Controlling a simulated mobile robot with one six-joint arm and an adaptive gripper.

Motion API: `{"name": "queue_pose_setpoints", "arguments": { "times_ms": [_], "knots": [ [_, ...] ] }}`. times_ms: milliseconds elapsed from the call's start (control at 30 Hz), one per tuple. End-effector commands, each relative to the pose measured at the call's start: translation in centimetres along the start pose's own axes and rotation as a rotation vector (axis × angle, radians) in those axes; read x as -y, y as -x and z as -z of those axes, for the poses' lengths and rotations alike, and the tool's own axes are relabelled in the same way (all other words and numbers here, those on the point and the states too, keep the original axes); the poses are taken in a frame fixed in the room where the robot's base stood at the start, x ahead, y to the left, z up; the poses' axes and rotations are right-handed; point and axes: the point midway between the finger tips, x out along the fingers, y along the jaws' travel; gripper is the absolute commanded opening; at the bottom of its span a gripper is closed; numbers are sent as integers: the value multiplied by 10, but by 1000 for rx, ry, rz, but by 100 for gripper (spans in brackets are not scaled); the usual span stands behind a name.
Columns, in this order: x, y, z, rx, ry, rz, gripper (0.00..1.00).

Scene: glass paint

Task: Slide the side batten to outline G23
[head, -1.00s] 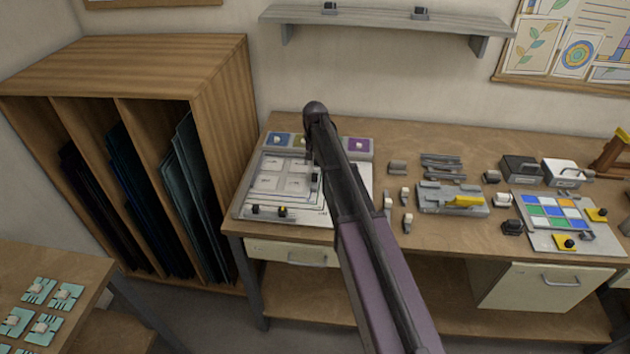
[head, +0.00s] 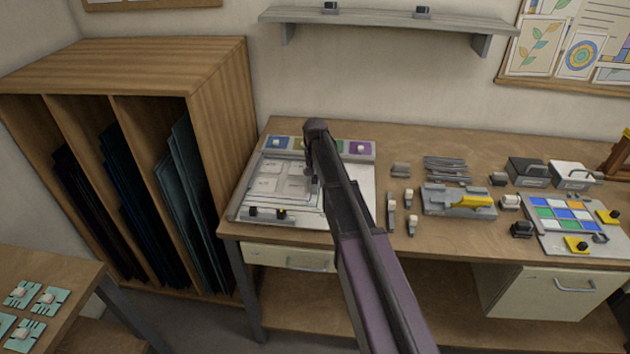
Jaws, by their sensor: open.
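The white layout board (head: 236,205) lies at the left end of the bench, with pale outlined squares (head: 268,184) on it. My gripper (head: 312,186) is open and points down over the right part of these squares, mostly hidden behind my arm. The side batten is not clearly seen; my gripper and arm cover the right side of the board. I cannot tell whether the gripper touches anything. A bottom strip carries a black knob (head: 252,212) and a black-and-yellow knob (head: 282,214). I cannot read a G23 label.
A colour-marked strip (head: 279,143) runs along the board's back edge. Several small grey and white blocks (head: 412,222) stand right of my arm. Beyond them are a grey fixture with a yellow lever (head: 478,201) and a coloured tile panel (head: 560,214). A wooden rack (head: 225,110) stands close on the left.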

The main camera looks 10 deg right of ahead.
Motion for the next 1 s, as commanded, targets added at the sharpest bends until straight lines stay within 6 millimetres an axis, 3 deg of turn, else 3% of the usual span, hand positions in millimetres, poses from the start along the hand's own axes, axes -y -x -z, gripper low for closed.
{"name": "queue_pose_setpoints", "arguments": {
  "times_ms": [333, 500, 567, 1000],
  "knots": [
    [0, -1, 0, 0, 0, 0, 66],
    [0, -1, 0, 0, 0, 0, 15],
    [0, -1, 0, 0, 0, 0, 0],
    [-4, -1, 0, 0, 0, 0, 0]
  ]
}}
